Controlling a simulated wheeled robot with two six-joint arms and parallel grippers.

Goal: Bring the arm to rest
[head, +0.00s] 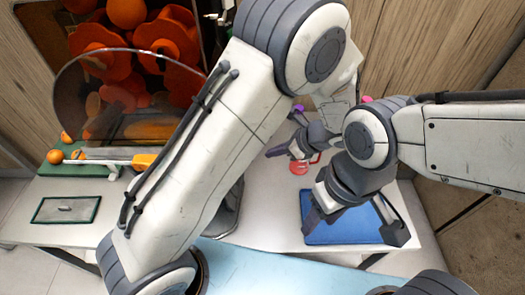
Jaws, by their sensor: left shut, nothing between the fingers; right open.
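My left arm crosses the middle of the head view, rising from the bottom left and bending at the top. My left gripper (276,152) is beyond it, shut and empty, above the table near a small red ring-shaped item (301,168). My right arm comes in from the right. My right gripper (354,229) points down over a blue mat (335,232), with its fingers spread wide and nothing seen between them. I cannot tell whether its fingertips touch the mat.
The orange juicer (125,100), with oranges behind a clear cover, stands at the back left. Orange pieces (56,156) lie on a green board (75,170) near a yellow-orange item (143,161). A green-rimmed tray (66,210) is at the left. A dark grey object (230,212) is partly hidden by my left arm.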

